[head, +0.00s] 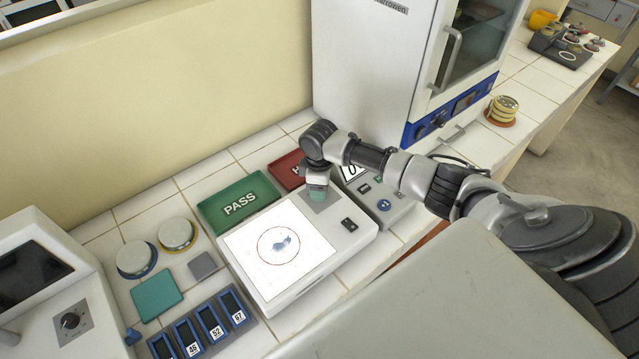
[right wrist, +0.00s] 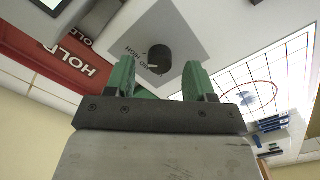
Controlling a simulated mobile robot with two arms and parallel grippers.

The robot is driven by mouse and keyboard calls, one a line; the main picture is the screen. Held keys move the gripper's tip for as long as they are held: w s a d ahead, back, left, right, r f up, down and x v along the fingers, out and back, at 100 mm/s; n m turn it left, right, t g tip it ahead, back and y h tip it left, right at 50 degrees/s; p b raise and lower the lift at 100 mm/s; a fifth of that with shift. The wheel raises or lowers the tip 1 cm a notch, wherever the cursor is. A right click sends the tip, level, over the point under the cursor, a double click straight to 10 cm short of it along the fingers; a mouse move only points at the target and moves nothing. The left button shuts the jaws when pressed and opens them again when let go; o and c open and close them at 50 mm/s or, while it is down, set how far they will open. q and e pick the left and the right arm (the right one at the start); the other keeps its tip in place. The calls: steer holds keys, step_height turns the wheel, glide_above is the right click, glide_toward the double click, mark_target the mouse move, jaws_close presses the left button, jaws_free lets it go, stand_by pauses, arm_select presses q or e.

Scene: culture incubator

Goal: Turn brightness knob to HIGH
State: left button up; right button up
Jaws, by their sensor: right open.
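The brightness knob (right wrist: 159,59) is a dark round knob on a grey plate (right wrist: 185,35) in the right wrist view. "HIGH" and another, partly readable label are printed at its left. A pale mark shows on the knob's lower left; its exact setting is hard to read. My right gripper (right wrist: 158,74) has its green fingers apart, one on each side of the knob, with a visible gap to it. In the head view the right gripper (head: 318,190) points down over the grey plate of the white light box (head: 290,298) and hides the knob.
The green PASS tray (head: 222,212) and red tray (head: 288,168) lie behind the light box. A grey device (head: 395,210) stands close at its right. The incubator (head: 365,75) rises behind my arm. Blue-framed slides (head: 212,322) and round dishes (head: 177,234) lie at left.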

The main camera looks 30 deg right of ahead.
step_height(320, 180, up, 9)
steer(key=b, duration=0.1)
steer(key=shift+b, duration=0.35)
steer(key=shift+s, duration=0.1)
